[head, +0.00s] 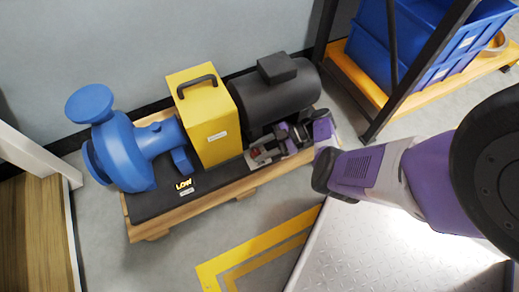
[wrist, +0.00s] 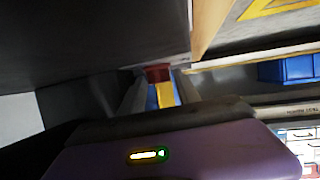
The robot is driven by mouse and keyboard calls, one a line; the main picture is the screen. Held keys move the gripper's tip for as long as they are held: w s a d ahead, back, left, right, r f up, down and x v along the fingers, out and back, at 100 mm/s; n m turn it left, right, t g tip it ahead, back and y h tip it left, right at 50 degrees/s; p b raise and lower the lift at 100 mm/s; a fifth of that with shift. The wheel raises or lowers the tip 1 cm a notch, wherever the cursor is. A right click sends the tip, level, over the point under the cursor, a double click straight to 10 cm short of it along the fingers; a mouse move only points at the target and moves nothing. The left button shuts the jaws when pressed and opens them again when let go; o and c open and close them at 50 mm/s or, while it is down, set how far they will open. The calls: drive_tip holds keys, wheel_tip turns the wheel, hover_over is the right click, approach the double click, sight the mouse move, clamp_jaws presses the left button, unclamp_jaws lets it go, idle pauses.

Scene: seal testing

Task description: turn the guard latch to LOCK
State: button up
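The yellow guard box (head: 207,120) with a black top handle stands between a blue pump (head: 130,150) and a black motor (head: 275,97). My gripper (head: 268,150) is low beside the guard's right side, in front of the motor. A small red part (head: 256,152) shows at its tip; in the wrist view a red part (wrist: 158,73) and a yellow part (wrist: 166,95) show ahead of the gripper. I cannot tell which of these is the latch, or how it is turned. The finger gap and any contact are unclear.
The pump set rests on a black-topped wooden skid (head: 190,215) with a LOW label (head: 184,184). A rack with blue bins (head: 440,55) stands at the back right. Yellow floor marking (head: 250,258) and a metal plate (head: 370,245) lie in front.

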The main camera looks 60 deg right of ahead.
drive_tip(key=shift+p+v, duration=0.55)
drive_tip(key=shift+v, duration=3.35)
drive_tip(key=shift+a+f, duration=0.15)
drive_tip(key=shift+a, duration=0.05)
drive_tip(key=a, duration=0.1)
drive_tip(key=a+f+t+h, duration=0.1)
drive_tip(key=w+a+h, duration=0.1)
drive_tip(key=shift+a+f+n, duration=0.1)
drive_tip(key=shift+f+n, duration=0.1)
drive_tip(key=shift+n, duration=0.2)
drive_tip(key=a, duration=0.1)
drive_tip(key=t+h, duration=0.1)
drive_tip(key=a+r, duration=0.1)
drive_tip(key=shift+w+a+n+t+p, duration=0.3)
drive_tip(key=s+a+r+m+t+h+p, duration=0.15)
drive_tip(key=s+a+r+m, duration=0.35)
drive_tip(key=r, duration=0.6)
drive_tip(key=s+a+r+m+h, duration=0.25)
drive_tip(key=s+a+r, duration=0.25)
drive_tip(key=a+r, duration=0.4)
drive_tip(key=s+a+r+m+t+h, duration=0.1)
drive_tip(key=s+a+r+m+h, duration=0.3)
drive_tip(key=r, duration=0.8)
wheel_tip(320, 180, up, 38)
drive_tip(key=s+a+y+p, duration=0.1)
drive_tip(key=p, duration=3.7)
drive_tip(key=shift+s+a+n, duration=0.2)
drive_tip(key=shift+a+n, duration=0.05)
drive_tip(key=shift+n, duration=0.1)
